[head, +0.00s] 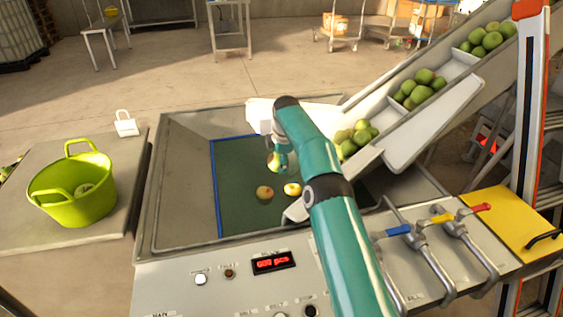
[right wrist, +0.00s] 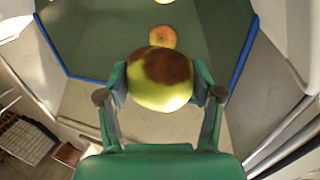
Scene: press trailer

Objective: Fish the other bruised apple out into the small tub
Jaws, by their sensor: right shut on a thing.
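My right gripper (head: 281,155) is shut on an apple (head: 274,163) above the dark green basin (head: 235,210). In the right wrist view the fingers (right wrist: 160,90) press the sides of this yellow-green apple (right wrist: 160,97), which has a large brown bruise on its upper part. Two other apples are in the basin: a reddish one (head: 264,192), also in the right wrist view (right wrist: 162,37), and a yellowish one (head: 292,190). The lime green tub (head: 93,206) stands on the side table at the left with an apple (head: 84,189) inside. My left gripper is not in view.
A sloped conveyor (head: 440,107) with green apples in pockets rises to the right. A control panel with a red display (head: 274,262) and coloured valve handles (head: 443,218) lies along the front.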

